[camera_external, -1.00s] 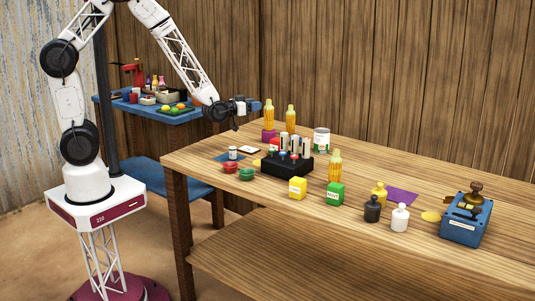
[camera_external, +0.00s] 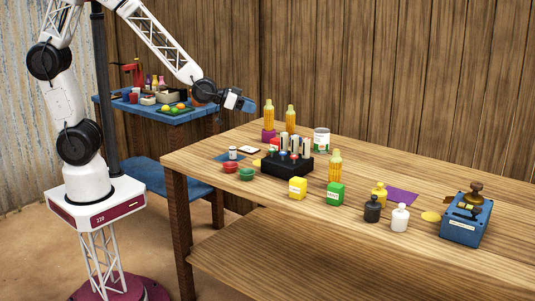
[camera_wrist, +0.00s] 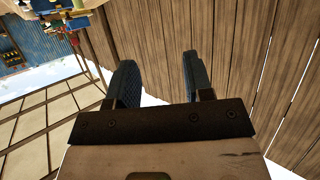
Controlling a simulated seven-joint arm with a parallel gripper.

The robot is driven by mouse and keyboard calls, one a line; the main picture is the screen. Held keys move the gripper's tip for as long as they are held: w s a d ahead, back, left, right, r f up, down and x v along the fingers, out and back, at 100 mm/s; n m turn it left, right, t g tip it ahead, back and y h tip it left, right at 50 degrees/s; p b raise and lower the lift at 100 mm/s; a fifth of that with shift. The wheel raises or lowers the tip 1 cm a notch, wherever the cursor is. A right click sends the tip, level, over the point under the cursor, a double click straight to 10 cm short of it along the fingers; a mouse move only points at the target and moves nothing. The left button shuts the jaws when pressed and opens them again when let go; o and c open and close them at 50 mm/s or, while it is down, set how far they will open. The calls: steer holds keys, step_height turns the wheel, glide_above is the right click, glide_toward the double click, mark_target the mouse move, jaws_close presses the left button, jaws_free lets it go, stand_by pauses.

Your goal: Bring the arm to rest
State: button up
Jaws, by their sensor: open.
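My gripper (camera_external: 247,104) is in the air above the far left end of the wooden table (camera_external: 240,275), in front of the plank wall. In the wrist view my gripper (camera_wrist: 158,78) has its two dark fingers apart, with nothing between them. Beyond the fingers the wrist view shows wall planks. My gripper touches none of the things on the table.
A blue side table (camera_external: 180,118) with goods stands behind my arm.

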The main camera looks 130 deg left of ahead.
steer(key=s+d+r+m+g+h, duration=0.1)
steer(key=d+r+m+h, duration=0.25)
steer(key=d, duration=1.05)
steer(key=s+d+r+m+g+h, duration=0.1)
steer(key=d+r+m+h, duration=0.2)
steer(key=d, duration=1.1)
steer(key=s+d+r+m+g+h, duration=0.3)
steer(key=s+d+g, duration=0.2)
steer(key=s+d, duration=1.2)
steer(key=shift+s+d, duration=0.25)
steer(key=shift+o, duration=0.2)
steer(key=shift+r, duration=0.1)
steer(key=o, duration=0.6)
steer(key=shift+o, duration=0.2)
steer(key=shift+w, duration=0.15)
